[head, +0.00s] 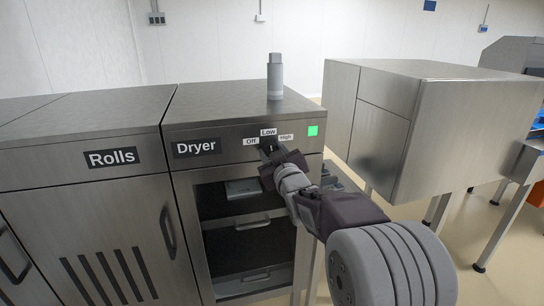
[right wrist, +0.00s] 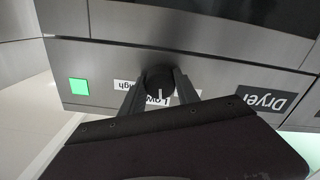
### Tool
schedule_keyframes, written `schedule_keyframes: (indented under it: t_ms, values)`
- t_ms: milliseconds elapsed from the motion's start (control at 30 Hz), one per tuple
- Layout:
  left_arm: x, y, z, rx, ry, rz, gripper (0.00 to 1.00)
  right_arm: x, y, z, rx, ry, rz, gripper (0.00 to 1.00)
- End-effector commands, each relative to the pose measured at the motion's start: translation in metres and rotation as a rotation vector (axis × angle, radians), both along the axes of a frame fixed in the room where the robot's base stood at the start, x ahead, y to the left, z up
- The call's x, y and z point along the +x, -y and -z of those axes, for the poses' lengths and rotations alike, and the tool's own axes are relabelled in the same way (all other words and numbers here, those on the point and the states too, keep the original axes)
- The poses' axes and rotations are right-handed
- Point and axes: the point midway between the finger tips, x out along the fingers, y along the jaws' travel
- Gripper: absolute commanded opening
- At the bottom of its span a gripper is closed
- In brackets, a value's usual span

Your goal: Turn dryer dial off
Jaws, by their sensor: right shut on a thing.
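The dryer (head: 240,115) is a steel cabinet labelled "Dryer", with "Off", "Low" and "High" labels on its front panel. Its dial (right wrist: 158,78) is a dark round knob, seen upside down in the right wrist view. A white mark on it appears to point towards "Low", though the fingers partly cover the labels. My right gripper (head: 270,151) reaches the panel below the labels and hides most of the dial in the head view. In the right wrist view its two fingers (right wrist: 158,88) are closed on either side of the dial. My left gripper is not in view.
A green light (head: 313,130) is lit at the panel's right end. A grey bottle-like object (head: 275,78) stands on the dryer top. Open shelves (head: 240,240) lie below the panel. The Rolls cabinet (head: 75,150) adjoins on the left; a steel machine (head: 440,130) stands right, across a gap.

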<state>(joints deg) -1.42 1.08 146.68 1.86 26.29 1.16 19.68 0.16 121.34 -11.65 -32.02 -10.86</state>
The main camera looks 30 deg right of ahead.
Motion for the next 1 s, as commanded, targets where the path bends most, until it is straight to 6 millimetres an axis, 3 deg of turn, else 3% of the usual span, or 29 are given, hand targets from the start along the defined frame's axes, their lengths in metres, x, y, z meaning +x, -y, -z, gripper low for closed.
schedule_keyframes:
  t_ms: [500,1000]
  values:
    - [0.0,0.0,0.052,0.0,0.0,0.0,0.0,0.0,0.0,0.003,-0.466,-0.107,0.001,0.0]
    - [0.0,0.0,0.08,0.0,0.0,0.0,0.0,0.0,0.0,0.001,-0.793,-0.189,0.0,0.0]
